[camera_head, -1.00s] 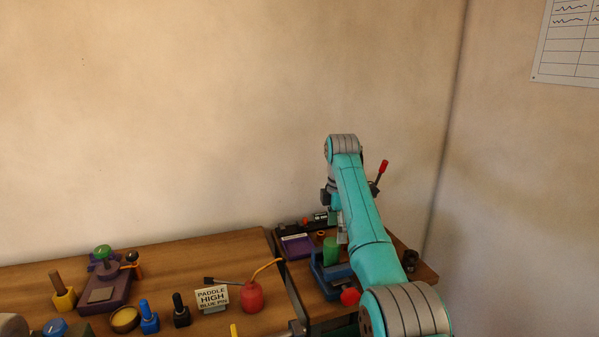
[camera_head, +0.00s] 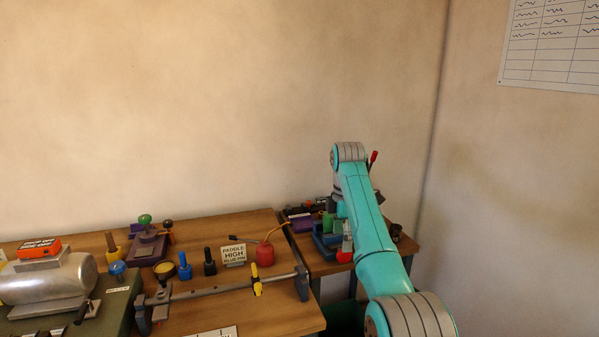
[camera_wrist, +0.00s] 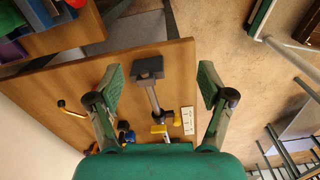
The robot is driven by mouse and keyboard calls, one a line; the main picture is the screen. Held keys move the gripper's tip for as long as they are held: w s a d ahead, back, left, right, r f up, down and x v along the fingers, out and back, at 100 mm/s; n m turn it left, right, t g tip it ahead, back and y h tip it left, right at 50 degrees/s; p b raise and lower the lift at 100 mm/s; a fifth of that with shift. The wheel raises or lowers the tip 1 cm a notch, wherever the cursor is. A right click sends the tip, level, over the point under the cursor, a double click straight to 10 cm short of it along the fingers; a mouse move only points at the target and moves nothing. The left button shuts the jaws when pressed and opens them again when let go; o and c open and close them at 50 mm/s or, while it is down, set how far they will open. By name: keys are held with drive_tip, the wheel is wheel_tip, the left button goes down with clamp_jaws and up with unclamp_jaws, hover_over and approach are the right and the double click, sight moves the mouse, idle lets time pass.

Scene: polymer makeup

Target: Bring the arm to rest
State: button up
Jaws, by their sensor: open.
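My arm is teal with grey joints and reaches up over the right-hand table in the head view. My gripper shows in the wrist view (camera_wrist: 160,88) with its two green-grey fingers well apart and nothing between them. It is above the tables there, with the end of a grey bar (camera_wrist: 147,70) on the table seen below the gap. In the head view the gripper is mostly hidden behind my arm, beside the blue vise-like fixture (camera_head: 326,243) on the small table.
Floor is open beside the tables in the wrist view.

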drive_tip(key=s+d+f+m+t, duration=0.1)
drive_tip(key=s+f+m+t, duration=0.15)
drive_tip(key=f, duration=1.35)
drive_tip(key=s+d+f+m+t, duration=0.15)
drive_tip(key=s+f, duration=0.25)
drive_tip(key=f, duration=1.2)
drive_tip(key=s+d+f+m+t, duration=0.25)
drive_tip(key=s+f+m, duration=0.35)
drive_tip(key=s+f, duration=1.2)
drive_tip(key=s+d+r+m+t, duration=0.15)
drive_tip(key=s+r, duration=0.25)
drive_tip(key=s, duration=1)
drive_tip(key=s+r+m+t, duration=0.3)
drive_tip(key=s, duration=1)
drive_tip(key=s+r+m+t, duration=0.2)
drive_tip(key=s+r, duration=0.6)
drive_tip(key=r, duration=0.3)
drive_tip(key=s+r+m+t, duration=0.1)
drive_tip(key=s+r+m, duration=0.2)
drive_tip(key=s+r, duration=0.6)
wheel_tip(320, 180, up, 4)
drive_tip(key=shift+s+d+f+t, duration=0.2)
drive_tip(key=shift+s+d+t, duration=0.1)
drive_tip(key=shift+t, duration=0.1)
